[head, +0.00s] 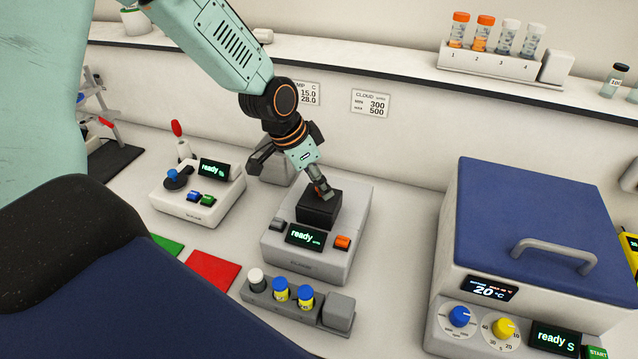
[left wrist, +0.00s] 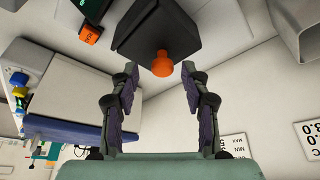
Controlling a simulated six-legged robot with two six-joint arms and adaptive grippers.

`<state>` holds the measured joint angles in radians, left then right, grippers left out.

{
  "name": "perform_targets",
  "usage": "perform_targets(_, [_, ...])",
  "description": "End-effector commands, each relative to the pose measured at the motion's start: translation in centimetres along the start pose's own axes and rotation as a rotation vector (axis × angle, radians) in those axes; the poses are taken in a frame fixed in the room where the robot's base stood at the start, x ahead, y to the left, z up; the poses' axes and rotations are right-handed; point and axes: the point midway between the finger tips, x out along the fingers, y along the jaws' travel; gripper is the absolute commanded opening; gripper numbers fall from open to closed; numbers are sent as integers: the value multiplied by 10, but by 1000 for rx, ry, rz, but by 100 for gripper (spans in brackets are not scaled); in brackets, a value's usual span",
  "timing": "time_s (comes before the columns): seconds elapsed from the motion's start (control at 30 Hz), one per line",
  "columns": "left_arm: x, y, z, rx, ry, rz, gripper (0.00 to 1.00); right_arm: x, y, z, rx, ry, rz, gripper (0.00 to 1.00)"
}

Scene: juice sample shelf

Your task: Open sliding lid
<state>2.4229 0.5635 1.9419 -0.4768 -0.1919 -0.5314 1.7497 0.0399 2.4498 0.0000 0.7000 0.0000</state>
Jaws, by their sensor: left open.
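A black box-shaped lid (head: 318,212) sits on top of a grey meter (head: 300,262) whose display reads "ready". In the left wrist view the black lid (left wrist: 160,28) has an orange knob (left wrist: 162,65) on its side facing the gripper. My left gripper (head: 322,188) is at the back of the lid in the head view and partly hides that side; the knob is not clear there. In the left wrist view my left gripper (left wrist: 159,72) is open, one finger on each side of the knob, with visible gaps. My right gripper is not in view.
A vial rack (head: 312,311) stands in front of the meter. A white device (head: 198,198) is to its left, and a blue-lidded bath (head: 530,215) with a grey handle is to its right. A shelf (head: 400,68) with a tube rack (head: 490,68) runs behind. Bench between meter and bath is clear.

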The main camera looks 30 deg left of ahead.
Motion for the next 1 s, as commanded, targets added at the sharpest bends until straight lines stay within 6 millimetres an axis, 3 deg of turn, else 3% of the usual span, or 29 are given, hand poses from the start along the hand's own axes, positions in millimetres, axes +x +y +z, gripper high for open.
perform_targets(0.4, [4, -2, -2, 0, 0, -1, 46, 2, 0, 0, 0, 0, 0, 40])
perform_targets(0.93, [4, -1, -1, 1, -1, 0, 1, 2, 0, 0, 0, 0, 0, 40])
perform_targets(1.0, [5, -1, -1, 1, -2, 1, 0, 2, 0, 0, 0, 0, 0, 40])
